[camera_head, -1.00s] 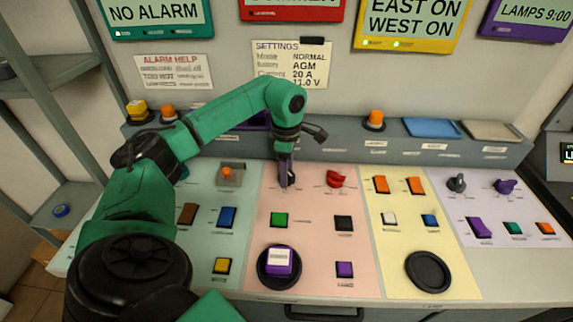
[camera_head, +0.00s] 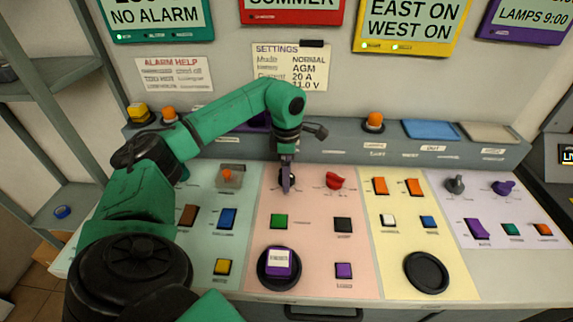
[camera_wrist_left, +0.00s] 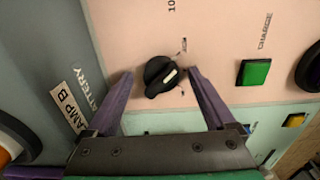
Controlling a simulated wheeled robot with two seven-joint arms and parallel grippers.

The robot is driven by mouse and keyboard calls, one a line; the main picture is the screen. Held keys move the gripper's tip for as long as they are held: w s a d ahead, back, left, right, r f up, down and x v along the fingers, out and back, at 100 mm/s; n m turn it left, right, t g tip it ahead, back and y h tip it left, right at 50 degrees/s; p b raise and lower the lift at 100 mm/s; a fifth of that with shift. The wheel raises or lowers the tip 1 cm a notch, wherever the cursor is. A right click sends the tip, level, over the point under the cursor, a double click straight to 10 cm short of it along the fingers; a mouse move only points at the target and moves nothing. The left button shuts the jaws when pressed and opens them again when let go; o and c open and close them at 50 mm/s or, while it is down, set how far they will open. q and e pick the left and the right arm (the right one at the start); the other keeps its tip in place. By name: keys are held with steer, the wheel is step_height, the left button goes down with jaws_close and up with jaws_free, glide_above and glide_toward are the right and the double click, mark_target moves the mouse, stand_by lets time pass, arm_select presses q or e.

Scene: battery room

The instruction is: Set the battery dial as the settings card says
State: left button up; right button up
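The battery dial (camera_wrist_left: 160,78) is a round black knob with a white pointer mark, on the pink panel (camera_wrist_left: 220,30). In the wrist view the mark points toward the upper right; the small print around it is unreadable. My left gripper (camera_wrist_left: 160,73) is open, its two purple fingers on either side of the dial with visible gaps. In the head view my left gripper (camera_head: 287,188) reaches down over the dial and partly hides it. The settings card (camera_head: 291,66) on the wall reads Mode NORMAL, AGM, 20 A and 11.0 V. My right gripper is not in view.
A red knob (camera_head: 335,180) stands right of the dial, with a green button (camera_head: 279,221) and a black button (camera_head: 343,224) below. A purple block with a white label (camera_head: 278,261) sits on a black round pad. A grey ledge (camera_head: 340,150) runs behind.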

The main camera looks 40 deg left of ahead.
arm_select(q)
step_height(320, 180, up, 8)
steer(key=shift+r, duration=0.25)
step_height(320, 180, up, 6)
steer(key=p, duration=0.2)
stand_by(0.4)
steer(key=shift+f, duration=0.1)
